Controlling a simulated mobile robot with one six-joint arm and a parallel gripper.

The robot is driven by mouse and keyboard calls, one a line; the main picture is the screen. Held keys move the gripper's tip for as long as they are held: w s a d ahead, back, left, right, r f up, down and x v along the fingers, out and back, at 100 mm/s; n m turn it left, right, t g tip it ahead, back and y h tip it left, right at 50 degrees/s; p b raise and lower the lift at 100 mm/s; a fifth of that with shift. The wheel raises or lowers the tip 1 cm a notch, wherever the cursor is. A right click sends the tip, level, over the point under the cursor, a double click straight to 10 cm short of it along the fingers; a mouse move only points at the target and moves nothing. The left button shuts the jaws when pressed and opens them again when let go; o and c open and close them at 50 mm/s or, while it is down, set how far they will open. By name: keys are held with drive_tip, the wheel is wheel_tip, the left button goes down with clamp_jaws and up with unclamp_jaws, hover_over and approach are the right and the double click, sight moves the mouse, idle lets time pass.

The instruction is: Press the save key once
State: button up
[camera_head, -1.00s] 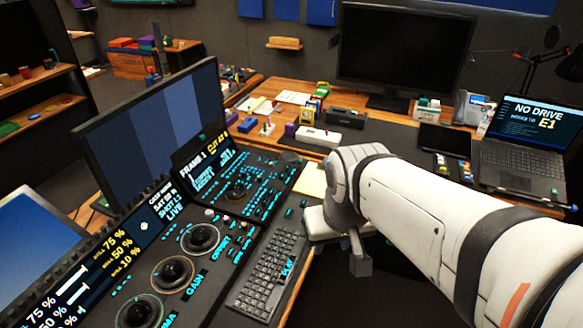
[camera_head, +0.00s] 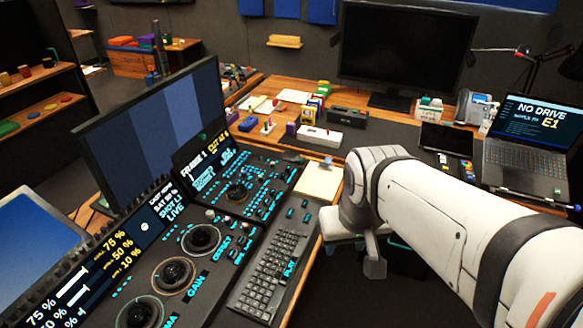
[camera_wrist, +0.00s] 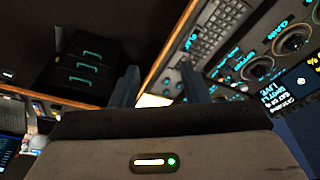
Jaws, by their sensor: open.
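The trackball panel (camera_head: 215,262) fills the lower left of the head view, with several trackballs, glowing cyan keys and a keyboard (camera_head: 270,272). In the wrist view the panel (camera_wrist: 262,40) shows tilted at the upper right. I cannot read which key is the save key. My gripper (camera_head: 374,258) is to the right of the panel, past its edge, apart from the keys. In the wrist view my gripper's two fingers (camera_wrist: 160,84) are spread, with nothing visible between them. My arm and gripper body hide parts of the desk.
A cream notepad (camera_head: 319,180) lies on the wooden desk beyond the panel's right end. A wide screen (camera_head: 150,125) stands behind the panel. A black monitor (camera_head: 402,50) and an open laptop (camera_head: 525,145) are farther back. A dark drawer unit (camera_wrist: 85,60) shows at left in the wrist view.

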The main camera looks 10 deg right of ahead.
clamp_jaws()
idle(1.5)
